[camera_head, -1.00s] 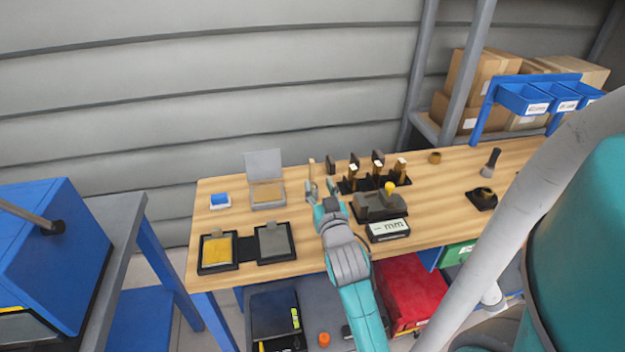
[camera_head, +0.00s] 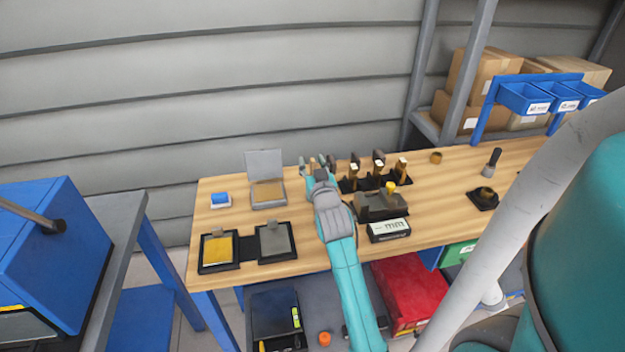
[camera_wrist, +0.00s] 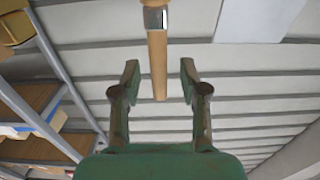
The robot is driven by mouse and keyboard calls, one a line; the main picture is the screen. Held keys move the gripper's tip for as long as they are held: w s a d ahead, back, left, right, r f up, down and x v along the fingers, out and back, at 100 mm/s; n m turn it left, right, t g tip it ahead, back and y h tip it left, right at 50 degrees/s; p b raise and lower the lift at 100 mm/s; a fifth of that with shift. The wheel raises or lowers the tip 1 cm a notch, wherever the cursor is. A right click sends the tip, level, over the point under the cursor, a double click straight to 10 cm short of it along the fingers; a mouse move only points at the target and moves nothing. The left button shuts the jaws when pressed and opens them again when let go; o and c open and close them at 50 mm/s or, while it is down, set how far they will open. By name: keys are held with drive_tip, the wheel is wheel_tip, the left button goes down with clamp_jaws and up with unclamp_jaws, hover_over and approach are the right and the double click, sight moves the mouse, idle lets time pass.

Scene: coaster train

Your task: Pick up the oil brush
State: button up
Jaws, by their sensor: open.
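The oil brush appears in the wrist view as a wooden handle (camera_wrist: 158,65) with a metal band near the top edge; its bristles are out of view. The handle's end lies between the two fingers of my gripper (camera_wrist: 159,72), with a gap on each side. In the head view, my gripper (camera_head: 317,166) is open at the back of the wooden bench, around the small upright wooden handle (camera_head: 312,164). The lower part of the brush is hidden there by my gripper.
A black rack with upright wooden-handled tools (camera_head: 378,161) stands just right of my gripper. A dark grey device (camera_head: 380,207) sits in front of it. An open-lidded box (camera_head: 267,193) and two black trays (camera_head: 246,247) lie left. The wall is close behind.

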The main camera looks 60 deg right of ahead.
clamp_jaws()
drive_tip(key=shift+r, duration=0.15)
wheel_tip(320, 180, up, 10)
drive_tip(key=shift+f, duration=0.1)
idle(0.6)
